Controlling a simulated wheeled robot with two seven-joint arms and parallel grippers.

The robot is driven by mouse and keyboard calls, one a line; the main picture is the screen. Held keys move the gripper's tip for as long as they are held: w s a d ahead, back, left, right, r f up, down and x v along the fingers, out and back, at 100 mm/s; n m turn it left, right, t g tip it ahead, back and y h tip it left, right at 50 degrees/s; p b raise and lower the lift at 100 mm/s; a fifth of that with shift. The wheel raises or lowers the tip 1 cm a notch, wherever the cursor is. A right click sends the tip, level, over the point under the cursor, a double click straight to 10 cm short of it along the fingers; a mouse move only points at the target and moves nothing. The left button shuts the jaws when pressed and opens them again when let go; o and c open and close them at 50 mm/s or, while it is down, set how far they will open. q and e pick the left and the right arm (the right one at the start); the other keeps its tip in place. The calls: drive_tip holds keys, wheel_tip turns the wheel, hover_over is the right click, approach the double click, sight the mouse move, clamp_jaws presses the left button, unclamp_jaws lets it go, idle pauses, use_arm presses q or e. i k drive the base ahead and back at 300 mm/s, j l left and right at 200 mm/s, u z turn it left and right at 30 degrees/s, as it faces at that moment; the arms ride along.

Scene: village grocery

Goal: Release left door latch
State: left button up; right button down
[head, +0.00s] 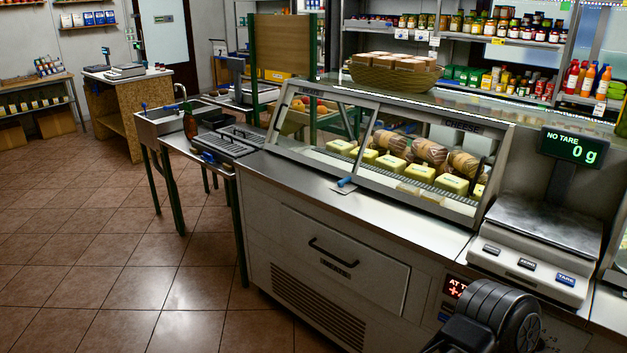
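The glass-fronted display case (400,113) stands on the counter, with two slanted glass panels. The left panel (318,127) has a dark handle at its left edge, and the right panel has a dark handle (476,174) near its right end. A small blue-tipped lever (346,182) sits at the lower edge where the panels meet; it may be a latch, and I cannot tell whether it is engaged. Both panels look closed. Neither gripper is in view. Only a black link of my arm shows at the bottom right, apart from the case.
Yellow cheese blocks (420,172) and wrapped rolls lie inside the case. A scale (540,238) reading 0 g stands right of it. A wicker basket (393,80) rests on top. The steel ledge (400,220) before the glass is clear; tiled floor is open at left.

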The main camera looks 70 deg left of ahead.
sight(340, 183)
drive_tip(key=j+u, duration=0.1)
drive_tip(key=u, duration=1.85)
drive_tip(key=i+j, duration=0.9)
drive_tip(key=j, duration=0.25)
drive_tip(key=i+j, duration=0.15)
drive_tip(key=j, duration=0.25)
drive_tip(key=i+j, duration=0.15)
drive_tip(key=j, duration=0.2)
drive_tip(key=i+j, duration=0.15)
drive_tip(key=j, duration=0.25)
drive_tip(key=i+j, duration=0.15)
drive_tip(key=j, duration=0.25)
drive_tip(key=z, duration=1.6)
drive_tip(key=i, duration=0.15)
